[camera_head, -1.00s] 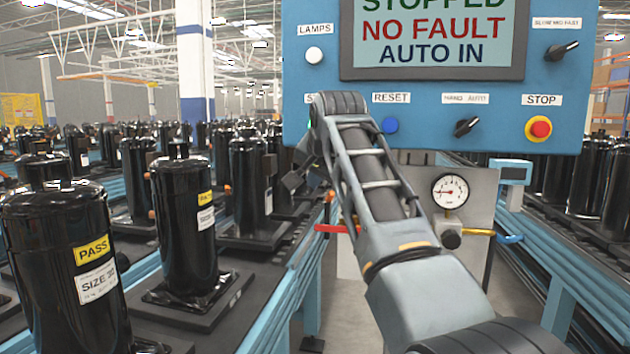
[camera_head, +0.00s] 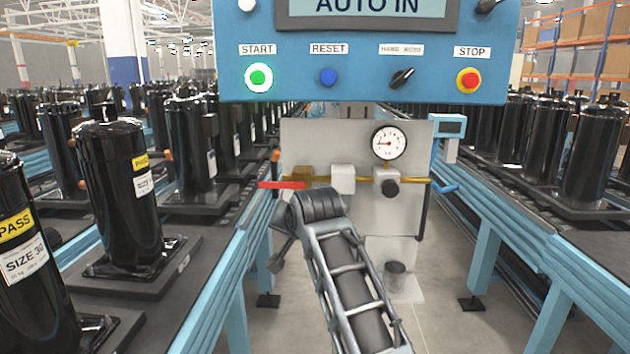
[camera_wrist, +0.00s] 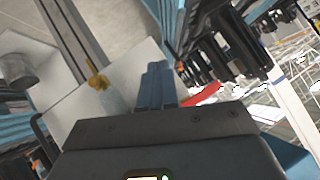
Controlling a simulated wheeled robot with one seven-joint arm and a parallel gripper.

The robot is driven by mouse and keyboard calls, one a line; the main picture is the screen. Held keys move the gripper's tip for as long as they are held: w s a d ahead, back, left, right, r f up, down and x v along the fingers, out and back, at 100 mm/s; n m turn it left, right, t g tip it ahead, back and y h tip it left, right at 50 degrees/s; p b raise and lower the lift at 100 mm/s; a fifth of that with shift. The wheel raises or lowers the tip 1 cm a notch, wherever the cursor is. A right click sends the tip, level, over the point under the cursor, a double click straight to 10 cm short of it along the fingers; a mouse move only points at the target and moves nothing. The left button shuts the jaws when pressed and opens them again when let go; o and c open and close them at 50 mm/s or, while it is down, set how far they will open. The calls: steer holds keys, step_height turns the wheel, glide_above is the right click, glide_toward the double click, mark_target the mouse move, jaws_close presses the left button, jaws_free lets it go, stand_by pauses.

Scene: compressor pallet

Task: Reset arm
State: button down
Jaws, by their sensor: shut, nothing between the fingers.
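My gripper (camera_head: 277,262) hangs low and left of my folded wrist in the head view, dark and partly hidden by my arm. It is over the aisle, below the red valve handle and apart from it. In the wrist view my gripper (camera_wrist: 158,80) has its two blue-grey fingers together, with nothing between them. The blue control panel (camera_head: 360,82) is above my arm, with a START button (camera_head: 258,77) lit green, a blue RESET button (camera_head: 328,76), a black selector (camera_head: 402,78) and a red STOP button (camera_head: 468,80).
A grey board behind my arm carries a pressure gauge (camera_head: 389,143), a brass pipe and a red handle (camera_head: 284,185), also in the wrist view (camera_wrist: 203,96). Conveyors with black compressors (camera_head: 120,195) flank the aisle.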

steer(key=s+d+f, duration=0.5)
steer(key=s+f, duration=0.1)
steer(key=f, duration=0.2)
steer(key=s+d+f, duration=0.4)
steer(key=s+f, duration=0.1)
steer(key=f, duration=0.3)
steer(key=s+d+f+t+h, duration=0.1)
steer(key=s+d+f, duration=0.35)
steer(key=s, duration=0.55)
steer(key=s+d+f+t+h, duration=0.1)
steer(key=s+d+f, duration=0.35)
steer(key=s, duration=0.45)
steer(key=s+d+r+n+t, duration=0.1)
steer(key=s+d+r, duration=0.15)
steer(key=s, duration=0.75)
steer(key=s+d+r, duration=0.1)
steer(key=s+d, duration=0.3)
steer(key=s, duration=0.5)
steer(key=s+d+r+n+t+h, duration=0.1)
steer(key=s+d+r+h, duration=0.1)
steer(key=s+r, duration=1.1)
steer(key=shift+s+d+r, duration=0.35)
steer(key=shift+s+d, duration=0.25)
steer(key=shift+s, duration=0.15)
steer(key=c, duration=1.9)
jaws_free()
